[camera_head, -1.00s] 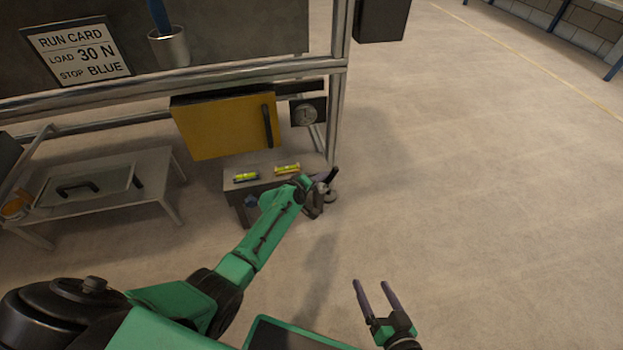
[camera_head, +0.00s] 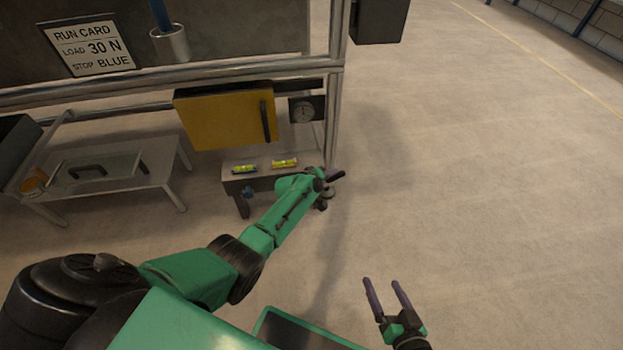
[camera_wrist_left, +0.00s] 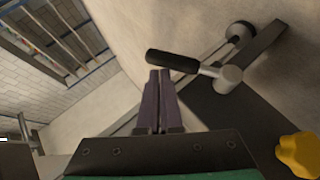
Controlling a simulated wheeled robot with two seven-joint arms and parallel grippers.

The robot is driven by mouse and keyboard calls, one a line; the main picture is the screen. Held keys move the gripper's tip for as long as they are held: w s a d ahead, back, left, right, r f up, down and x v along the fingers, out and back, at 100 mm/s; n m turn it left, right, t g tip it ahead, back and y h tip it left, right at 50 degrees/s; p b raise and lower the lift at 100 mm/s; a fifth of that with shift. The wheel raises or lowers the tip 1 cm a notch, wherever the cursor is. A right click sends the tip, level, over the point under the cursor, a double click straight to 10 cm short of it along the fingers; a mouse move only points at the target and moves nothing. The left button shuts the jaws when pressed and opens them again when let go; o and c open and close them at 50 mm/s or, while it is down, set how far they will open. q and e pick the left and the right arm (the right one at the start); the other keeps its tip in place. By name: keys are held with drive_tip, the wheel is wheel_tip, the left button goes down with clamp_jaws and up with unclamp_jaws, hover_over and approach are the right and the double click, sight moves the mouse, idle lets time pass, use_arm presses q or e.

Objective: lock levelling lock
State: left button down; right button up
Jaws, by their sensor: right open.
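A lever with a black grip (camera_wrist_left: 172,62) and a grey metal hub (camera_wrist_left: 229,78) shows in the left wrist view; the black grip also shows at the bench's right end in the head view (camera_head: 336,175). My left gripper (camera_wrist_left: 160,72) has its two fingers together, tips close to the black grip; I cannot tell whether they touch it. In the head view the left arm hides its fingers. Two yellow-green spirit levels, one left (camera_head: 244,169) and one right (camera_head: 284,163), lie on the small bench (camera_head: 264,168). My right gripper (camera_head: 384,281) is open and empty above bare floor.
A yellow panel with a black handle (camera_head: 226,119) and a round gauge (camera_head: 303,112) stand behind the bench. A blue knob (camera_head: 248,192) is on its front. A yellow knob (camera_wrist_left: 298,155) shows in the wrist view. A low table (camera_head: 110,182) stands left. Floor at right is clear.

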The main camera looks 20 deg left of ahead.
use_arm(q)
drive_tip(key=shift+w+d+f+b, duration=0.4)
drive_tip(key=shift+d+f+b, duration=0.1)
drive_tip(key=shift+d, duration=0.1)
drive_tip(key=shift+d, duration=0.1)
idle(0.3)
